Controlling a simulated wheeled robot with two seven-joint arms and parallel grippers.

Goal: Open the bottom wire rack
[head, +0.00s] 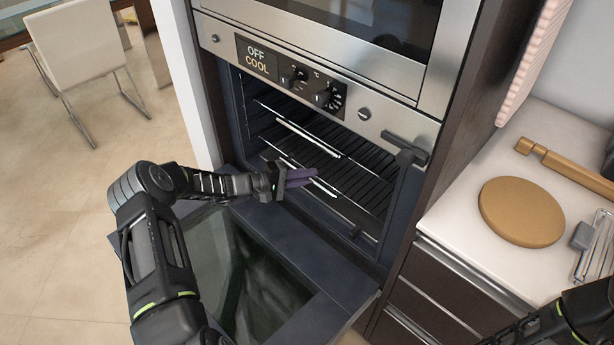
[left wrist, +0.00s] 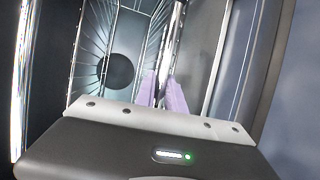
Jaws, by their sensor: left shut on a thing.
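The oven (head: 395,125) has its door (head: 335,285) folded down and open. Inside are wire racks with bright front bars; the upper bar (head: 308,138) lies above and behind the bottom wire rack (head: 326,189). My left gripper (head: 302,177) reaches over the open door, its purple fingers shut on the front bar of the bottom rack near its left part. In the left wrist view the fingers (left wrist: 164,93) close around the long bright bar (left wrist: 175,45). The fingertips partly cover the bar there. My right arm shows at the lower right, but its gripper is out of view.
A counter (head: 460,235) to the right holds a round wooden board (head: 521,212) and a rolling pin (head: 570,165). Drawers (head: 430,300) lie below it. A white chair (head: 78,45) stands at the upper left; the floor (head: 60,220) between is clear.

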